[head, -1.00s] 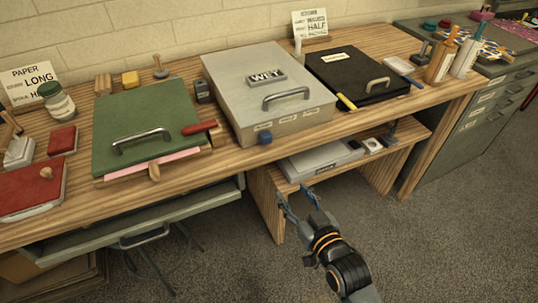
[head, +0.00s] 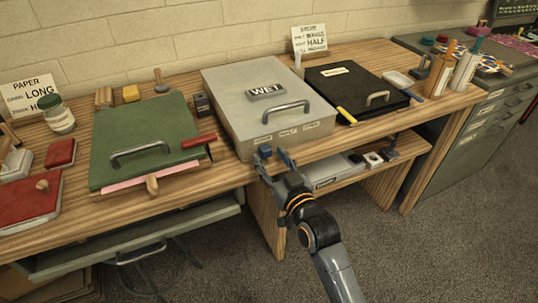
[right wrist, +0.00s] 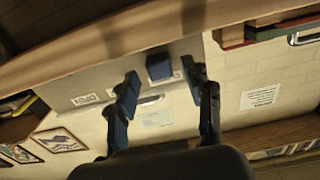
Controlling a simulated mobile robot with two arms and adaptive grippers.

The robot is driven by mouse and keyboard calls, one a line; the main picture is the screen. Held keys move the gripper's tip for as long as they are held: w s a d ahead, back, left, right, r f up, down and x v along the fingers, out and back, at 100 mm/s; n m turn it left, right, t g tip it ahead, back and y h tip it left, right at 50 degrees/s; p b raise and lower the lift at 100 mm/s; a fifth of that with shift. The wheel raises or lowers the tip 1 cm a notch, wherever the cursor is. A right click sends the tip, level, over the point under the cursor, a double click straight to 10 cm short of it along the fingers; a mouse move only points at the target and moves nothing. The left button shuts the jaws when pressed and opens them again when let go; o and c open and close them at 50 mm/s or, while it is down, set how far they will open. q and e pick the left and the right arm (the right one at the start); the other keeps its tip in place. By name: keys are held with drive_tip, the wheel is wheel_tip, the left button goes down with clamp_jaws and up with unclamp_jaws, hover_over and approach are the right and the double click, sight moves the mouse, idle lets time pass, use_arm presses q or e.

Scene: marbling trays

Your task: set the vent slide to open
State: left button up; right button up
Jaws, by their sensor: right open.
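The vent slide's blue knob (head: 265,151) is at the front face of the grey box (head: 240,100), low at its left end, below the leftmost of three small labels. The label words are too small to read surely. My right gripper (head: 273,161) is open and empty just in front of the knob. In the right wrist view the knob (right wrist: 159,67) shows between the spread fingers (right wrist: 160,77); I cannot tell whether they touch it. My left gripper is out of view.
A green press (head: 145,120) with a red-handled tool stands left of the box, and a black case (head: 345,80) with a yellow-handled tool stands right. A lower shelf (head: 380,165) holds a grey case below the bench. Floor in front is clear.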

drive_tip(key=shift+x, duration=0.75)
